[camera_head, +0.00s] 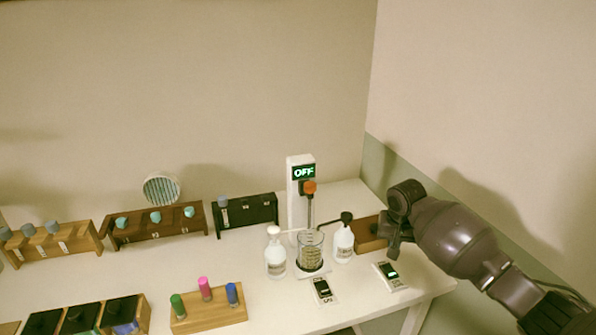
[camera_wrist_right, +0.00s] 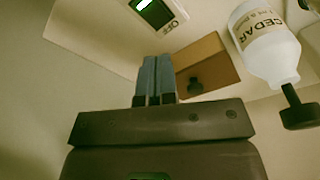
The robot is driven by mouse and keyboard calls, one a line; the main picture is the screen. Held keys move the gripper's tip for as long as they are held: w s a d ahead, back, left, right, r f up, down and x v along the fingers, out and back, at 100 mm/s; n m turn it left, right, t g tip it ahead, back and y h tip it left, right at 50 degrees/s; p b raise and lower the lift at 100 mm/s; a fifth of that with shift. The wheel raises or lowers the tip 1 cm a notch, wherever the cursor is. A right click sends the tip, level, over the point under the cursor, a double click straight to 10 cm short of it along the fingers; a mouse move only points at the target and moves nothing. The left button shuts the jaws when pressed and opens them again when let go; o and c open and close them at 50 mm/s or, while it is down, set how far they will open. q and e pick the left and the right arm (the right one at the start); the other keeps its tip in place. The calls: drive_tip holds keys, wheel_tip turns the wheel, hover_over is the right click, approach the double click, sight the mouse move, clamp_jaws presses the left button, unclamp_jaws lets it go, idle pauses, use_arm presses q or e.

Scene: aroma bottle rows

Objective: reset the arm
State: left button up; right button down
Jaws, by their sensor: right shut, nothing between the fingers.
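My right arm comes in from the right in the head view, with its gripper (camera_head: 394,240) over the right end of the white table (camera_head: 270,312). In the right wrist view the right gripper (camera_wrist_right: 155,62) has its two fingers together, with nothing between them. A wooden block with a dark knob (camera_head: 370,234) is just left of the gripper; it also shows beyond the fingers in the wrist view (camera_wrist_right: 212,62). My left gripper is not in view.
A white CEDAR bottle (camera_head: 343,243), a beaker (camera_head: 311,252) under a stirrer reading OFF (camera_head: 302,172), and another white bottle (camera_head: 275,256) stand nearby. Bottle racks (camera_head: 157,225) fill the left side.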

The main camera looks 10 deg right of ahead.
drive_tip(key=s+a+f, duration=0.1)
drive_tip(key=s+f, duration=0.1)
drive_tip(key=s+a+f+n, duration=0.1)
drive_tip(key=s+a+f, duration=0.1)
drive_tip(key=s, duration=0.1)
drive_tip(key=s+a+f+n, duration=0.1)
drive_tip(key=s+a+f, duration=0.1)
drive_tip(key=shift+s+y, duration=0.25)
drive_tip(key=shift+y, duration=0.05)
drive_tip(key=s+a+f+n, duration=0.25)
drive_tip(key=s+a, duration=0.25)
drive_tip(key=s, duration=0.6)
drive_tip(key=s+r+t, duration=0.1)
drive_tip(key=s+r, duration=0.1)
drive_tip(key=s, duration=0.7)
drive_tip(key=s+r+t, duration=0.1)
drive_tip(key=s+r, duration=0.2)
drive_tip(key=s, duration=0.6)
use_arm(q)
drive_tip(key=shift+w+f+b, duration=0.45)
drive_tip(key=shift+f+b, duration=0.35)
drive_tip(key=shift+b, duration=0.7)
use_arm(e)
drive_tip(key=w+f+t, duration=0.3)
drive_tip(key=f+t, duration=0.1)
drive_tip(key=f, duration=0.2)
drive_tip(key=w+f+n+t, duration=0.1)
drive_tip(key=w+f+t, duration=0.3)
drive_tip(key=f, duration=0.3)
drive_tip(key=shift+f, duration=0.2)
